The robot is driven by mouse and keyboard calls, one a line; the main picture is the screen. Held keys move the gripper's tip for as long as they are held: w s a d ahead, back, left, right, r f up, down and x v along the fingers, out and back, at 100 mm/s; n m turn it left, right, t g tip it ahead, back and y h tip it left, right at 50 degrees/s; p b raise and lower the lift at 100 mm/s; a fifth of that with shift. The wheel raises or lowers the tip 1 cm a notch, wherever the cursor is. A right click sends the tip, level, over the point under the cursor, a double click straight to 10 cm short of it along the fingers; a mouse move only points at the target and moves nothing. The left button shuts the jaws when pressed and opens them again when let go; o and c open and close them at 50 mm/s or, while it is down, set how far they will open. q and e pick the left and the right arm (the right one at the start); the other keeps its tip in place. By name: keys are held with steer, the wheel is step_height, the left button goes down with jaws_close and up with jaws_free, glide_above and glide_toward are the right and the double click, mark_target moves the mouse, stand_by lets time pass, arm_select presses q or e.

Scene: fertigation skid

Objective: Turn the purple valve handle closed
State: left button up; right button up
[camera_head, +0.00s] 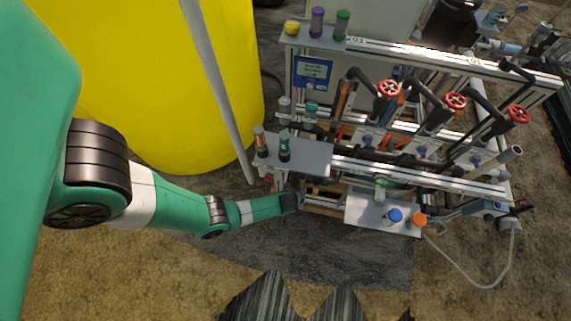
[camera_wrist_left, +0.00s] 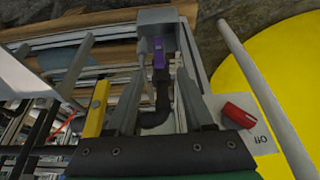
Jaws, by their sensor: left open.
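The purple valve handle (camera_wrist_left: 159,56) shows in the left wrist view as a narrow upright piece on dark pipework, near a grey box-shaped end. My left gripper (camera_wrist_left: 161,62) is open, with one finger on each side of the purple handle in this view. Whether either finger touches it I cannot tell. In the head view my left gripper (camera_head: 298,200) is at the lower left end of the skid. I cannot make out the purple handle there.
A yellow handle (camera_wrist_left: 97,108) lies left of the fingers, and a red handle (camera_wrist_left: 238,114) beside an "Off" label lies right. A yellow tank (camera_head: 150,90) and grey pole (camera_head: 215,85) stand near my left arm. Red handwheels (camera_head: 455,100) sit farther right.

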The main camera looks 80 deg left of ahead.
arm_select(q)
steer(key=b+x, duration=0.9)
steer(key=x, duration=0.2)
steer(key=shift+f, duration=0.3)
jaws_close()
